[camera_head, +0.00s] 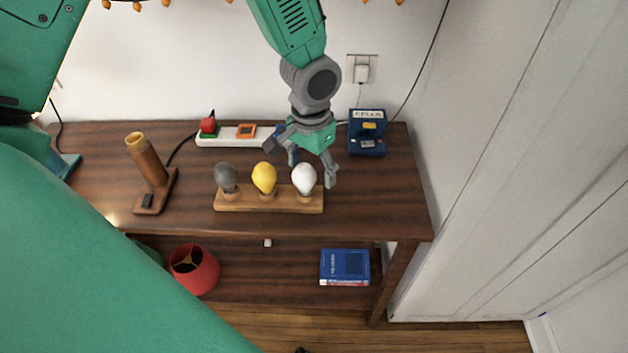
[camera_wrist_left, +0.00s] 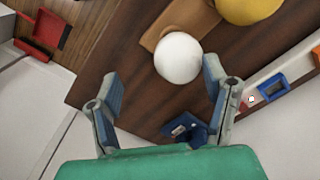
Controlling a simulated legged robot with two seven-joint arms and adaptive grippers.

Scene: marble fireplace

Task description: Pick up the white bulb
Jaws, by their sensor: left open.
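The white bulb (camera_head: 304,179) stands upright at the right end of a wooden holder (camera_head: 255,206) on the table. A yellow bulb (camera_head: 264,178) and a grey bulb (camera_head: 227,178) stand to its left in the same holder. My left gripper (camera_head: 308,170) is open above and just behind the white bulb, its fingers spread to either side. In the left wrist view the white bulb (camera_wrist_left: 178,58) lies ahead of the open fingers of my gripper (camera_wrist_left: 166,90), apart from them and nearer the right finger. The yellow bulb (camera_wrist_left: 245,8) is cut off at the top edge. My right gripper is not in view.
A white power strip (camera_head: 226,138) with red and orange plugs lies behind the holder. A blue box (camera_head: 367,133) stands at the back right, a wooden lamp base (camera_head: 150,172) at the left. The tabletop right of the holder is clear.

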